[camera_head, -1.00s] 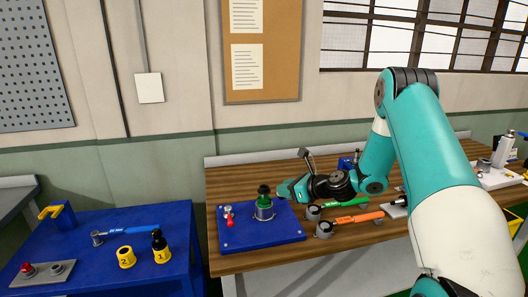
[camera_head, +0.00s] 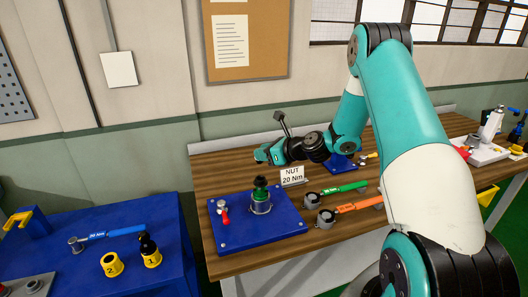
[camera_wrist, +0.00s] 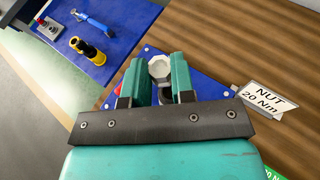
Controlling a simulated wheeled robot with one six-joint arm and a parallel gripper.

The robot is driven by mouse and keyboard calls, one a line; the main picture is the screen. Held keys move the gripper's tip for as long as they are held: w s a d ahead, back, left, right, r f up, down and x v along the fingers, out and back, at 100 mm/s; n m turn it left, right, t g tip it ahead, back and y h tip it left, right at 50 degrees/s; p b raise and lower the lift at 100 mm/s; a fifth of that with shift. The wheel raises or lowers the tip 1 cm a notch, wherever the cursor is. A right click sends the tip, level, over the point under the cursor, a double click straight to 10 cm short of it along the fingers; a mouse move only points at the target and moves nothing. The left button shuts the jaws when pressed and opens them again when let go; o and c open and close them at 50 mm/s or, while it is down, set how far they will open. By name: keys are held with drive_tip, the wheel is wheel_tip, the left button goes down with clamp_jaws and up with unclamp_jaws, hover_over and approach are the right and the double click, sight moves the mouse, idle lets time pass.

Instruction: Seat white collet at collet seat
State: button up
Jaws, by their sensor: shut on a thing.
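The white collet (camera_wrist: 159,66) shows as a pale, faceted, ring-like piece between the two teal fingers in the wrist view. My gripper (camera_wrist: 160,80) is shut on it. In the head view my gripper (camera_head: 263,154) is above the wooden table, behind the blue fixture plate (camera_head: 237,235); the collet is too small to make out there. On the plate stands a grey round holder (camera_head: 261,207) with a green and black part (camera_head: 260,190) upright in it. The holder is mostly hidden in the wrist view. I cannot tell which part is the collet seat.
A red-handled clamp (camera_head: 224,215) is on the plate. A NUT 20 Nm sign (camera_head: 292,177) stands behind it. Green (camera_head: 343,188) and orange (camera_head: 352,208) wrenches lie to the right.

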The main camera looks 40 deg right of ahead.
drive_tip(key=shift+r+p, duration=0.1)
drive_tip(key=shift+p, duration=0.2)
drive_tip(key=shift+s+d+f+b, duration=0.1)
drive_tip(key=shift+f+b, duration=1.4)
drive_tip(key=shift+f, duration=1.1)
drive_tip(key=shift+f+b, duration=0.35)
drive_tip(key=shift+f, duration=0.85)
drive_tip(key=o, duration=1)
drive_tip(key=b+v, duration=0.4)
drive_tip(key=v, duration=1.3)
drive_tip(key=shift+s+b, duration=0.2)
drive_tip(key=shift+b, duration=0.15)
